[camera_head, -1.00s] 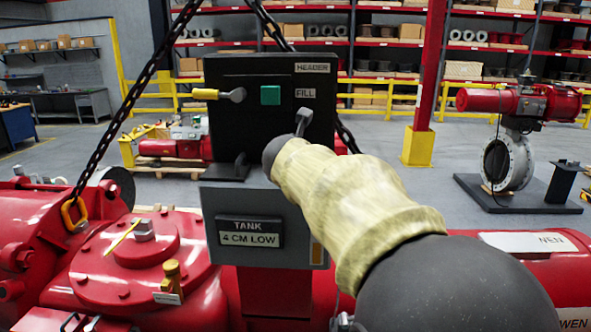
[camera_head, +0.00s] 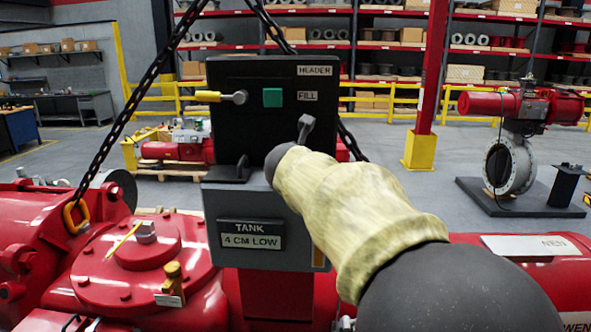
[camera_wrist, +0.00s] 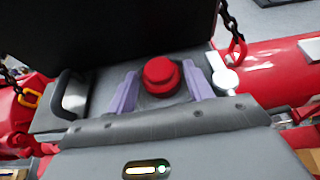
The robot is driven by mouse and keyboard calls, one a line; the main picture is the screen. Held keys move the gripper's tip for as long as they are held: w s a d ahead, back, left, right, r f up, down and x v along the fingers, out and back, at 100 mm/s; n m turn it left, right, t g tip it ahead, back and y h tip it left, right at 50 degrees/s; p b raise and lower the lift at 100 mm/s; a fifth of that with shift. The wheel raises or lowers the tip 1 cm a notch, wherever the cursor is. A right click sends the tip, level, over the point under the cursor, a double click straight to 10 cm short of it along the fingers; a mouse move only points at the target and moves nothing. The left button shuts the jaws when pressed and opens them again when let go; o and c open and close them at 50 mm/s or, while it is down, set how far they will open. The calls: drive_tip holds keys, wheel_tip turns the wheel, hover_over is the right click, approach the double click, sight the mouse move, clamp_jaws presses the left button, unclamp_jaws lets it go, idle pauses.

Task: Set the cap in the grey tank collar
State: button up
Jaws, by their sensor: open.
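In the wrist view a red round cap (camera_wrist: 161,74) with a wider lower rim is on the grey top of the box (camera_wrist: 110,88) below the dark panel. My gripper (camera_wrist: 160,80) is open, with one purple finger on each side of the cap. I cannot tell whether the fingers touch it. The base of the cap is partly hidden, and I cannot make out the grey tank collar for certain. In the head view my sleeved arm (camera_head: 345,205) hides the cap and my gripper. The grey box there carries a sign (camera_head: 250,235) reading "TANK 4 CM LOW".
A dark panel (camera_head: 270,115) with a yellow-handled lever (camera_head: 222,96), a green square and a FILL lever (camera_head: 306,127) rises behind. A handle (camera_wrist: 68,95) is left of my gripper; a pale rounded part (camera_wrist: 226,78) is right. Chains (camera_head: 130,110) hang beside the panel.

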drive_tip(key=b+v, duration=0.4)
drive_tip(key=v, duration=0.7)
drive_tip(key=shift+s+r, duration=0.2)
drive_tip(key=shift+s, duration=0.15)
drive_tip(key=s+d+f+m+g, duration=0.1)
drive_tip(key=d+f+m+g, duration=0.3)
drive_tip(key=f+m, duration=0.6)
drive_tip(key=s+d+f+m+g, duration=0.2)
drive_tip(key=d+f+m, duration=0.3)
drive_tip(key=f, duration=0.9)
drive_tip(key=s+d+f+m+g, duration=0.2)
drive_tip(key=s+d+f+m, duration=0.2)
drive_tip(key=s+f+m, duration=0.2)
drive_tip(key=s+d+f+m+g, duration=0.3)
drive_tip(key=s+f+m, duration=0.4)
drive_tip(key=f+m, duration=0.4)
drive_tip(key=d+m, duration=0.1)
drive_tip(key=m, duration=0.2)
drive_tip(key=shift+d+m, duration=0.3)
drive_tip(key=shift+d, duration=0.1)
